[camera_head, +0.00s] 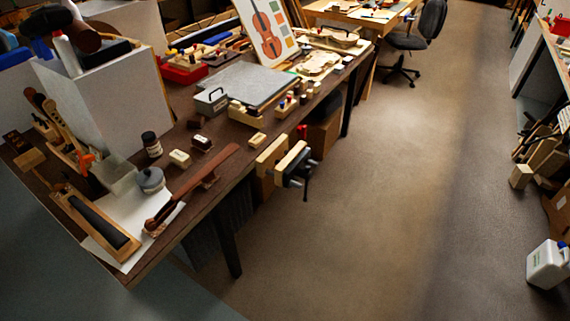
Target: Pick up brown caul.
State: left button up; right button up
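At this size I cannot tell for certain which brown piece is the caul. Neither of my grippers is in view.
The bench (235,172) also carries a dark jar (151,144), a grey lidded pot (150,180), a pale block (180,158) and a grey slab (250,82). A vise (285,165) with wooden jaws juts from the front edge. The floor (400,200) alongside is clear.

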aim_at(252, 110)
jog(key=i+l, duration=0.1)
jog(key=i, duration=0.3)
jog(key=i+l+u, duration=0.1)
jog(key=i, duration=0.3)
jog(key=i+l, duration=0.15)
jog(key=i, duration=0.2)
